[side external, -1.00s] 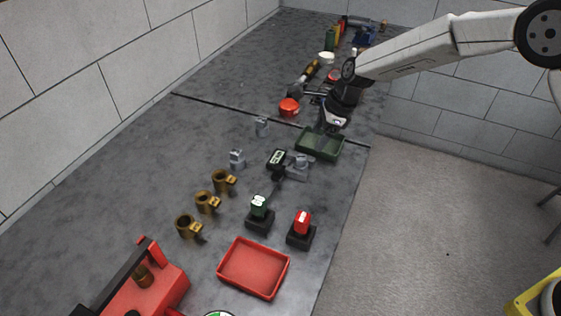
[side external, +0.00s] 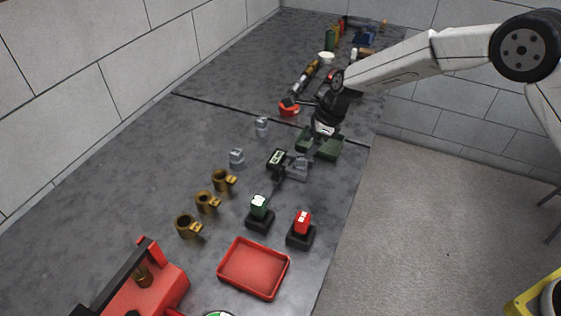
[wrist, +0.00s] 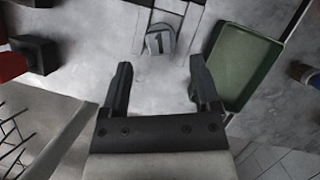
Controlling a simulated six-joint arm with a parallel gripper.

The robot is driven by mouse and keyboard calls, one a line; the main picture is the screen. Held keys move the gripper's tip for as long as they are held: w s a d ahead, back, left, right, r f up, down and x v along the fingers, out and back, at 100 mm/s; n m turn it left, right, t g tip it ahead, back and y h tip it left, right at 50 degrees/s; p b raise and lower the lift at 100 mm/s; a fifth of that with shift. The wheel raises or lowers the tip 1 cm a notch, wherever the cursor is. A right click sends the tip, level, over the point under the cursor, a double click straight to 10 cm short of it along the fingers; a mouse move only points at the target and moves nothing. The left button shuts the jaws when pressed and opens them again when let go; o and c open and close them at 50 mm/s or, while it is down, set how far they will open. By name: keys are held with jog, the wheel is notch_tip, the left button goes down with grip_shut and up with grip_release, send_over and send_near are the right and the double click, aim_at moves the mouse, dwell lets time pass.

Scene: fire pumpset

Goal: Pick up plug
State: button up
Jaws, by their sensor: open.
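A small grey piece with a dark mark (wrist: 160,40), possibly the plug, lies ahead of my fingertips and between their lines in the wrist view. It appears to match the grey piece (side external: 298,166) in the side view, beside a dark device with a pale face (side external: 277,159). I cannot tell for certain which piece is the plug. My gripper (wrist: 160,65) is open and nothing shows between its fingers. In the side view my gripper (side external: 320,143) is over the green tray area, and its fingertips are hard to make out.
The green tray (wrist: 238,75) is right of my fingers in the wrist view. Green (side external: 259,205) and red (side external: 302,221) pieces stand on black blocks. Grey pieces (side external: 237,157), several brass fittings (side external: 207,202) and a red tray (side external: 253,268) are around. The table edge is close.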

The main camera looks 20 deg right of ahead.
aim_at(302, 156)
jog(key=shift+x, duration=2.5)
jog(key=shift+s+d, duration=0.1)
jog(key=shift+d, duration=0.05)
grip_shut()
